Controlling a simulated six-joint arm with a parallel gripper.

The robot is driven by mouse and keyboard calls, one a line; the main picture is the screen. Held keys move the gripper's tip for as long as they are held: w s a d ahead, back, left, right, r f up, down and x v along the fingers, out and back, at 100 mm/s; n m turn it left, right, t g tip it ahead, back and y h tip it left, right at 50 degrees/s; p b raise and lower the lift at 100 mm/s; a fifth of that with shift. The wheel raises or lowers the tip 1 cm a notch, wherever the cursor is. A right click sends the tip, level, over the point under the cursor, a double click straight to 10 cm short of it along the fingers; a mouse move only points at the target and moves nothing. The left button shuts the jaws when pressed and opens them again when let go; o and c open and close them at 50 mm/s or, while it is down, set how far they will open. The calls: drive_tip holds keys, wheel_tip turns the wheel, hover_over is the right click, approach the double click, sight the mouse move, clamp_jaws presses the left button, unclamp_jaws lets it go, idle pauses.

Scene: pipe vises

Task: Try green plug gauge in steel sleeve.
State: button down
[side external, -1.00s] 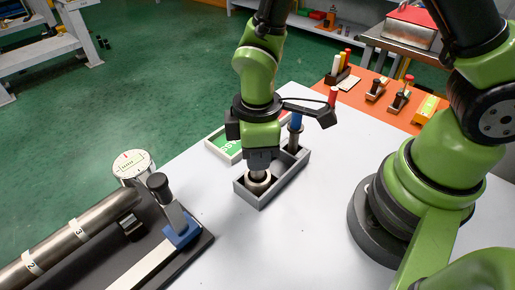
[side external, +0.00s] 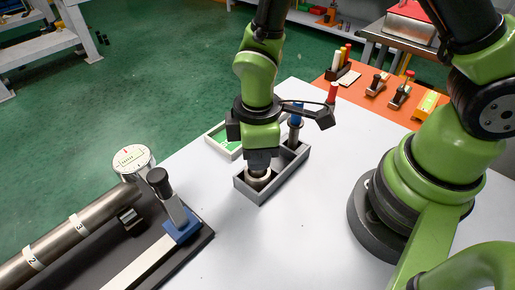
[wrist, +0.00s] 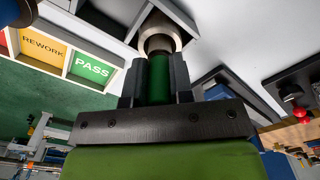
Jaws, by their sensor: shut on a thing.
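My gripper (wrist: 156,82) is shut on the green plug gauge (wrist: 159,75), whose green handle shows between the fingers in the wrist view. The steel sleeve (wrist: 160,30) is a thick metal ring directly beyond the gauge. The gauge's far end lines up with the sleeve's mouth; I cannot tell how deep it sits. In the side external view my gripper (side external: 259,165) points straight down just above the steel sleeve (side external: 257,182), which stands in the near compartment of a grey tray (side external: 270,190). The gripper hides the gauge there.
A blue-handled gauge (side external: 296,118) stands at the tray's far end, with a red handle (side external: 333,93) behind. A sorting tray with a green PASS label (wrist: 92,68) and a REWORK label (wrist: 43,46) lies beside. A pipe vise (side external: 175,222) stands at left. The table front is clear.

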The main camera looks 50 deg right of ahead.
drive_tip(key=shift+f, duration=0.8)
idle(0.6)
drive_tip(key=c, duration=1.3)
unclamp_jaws()
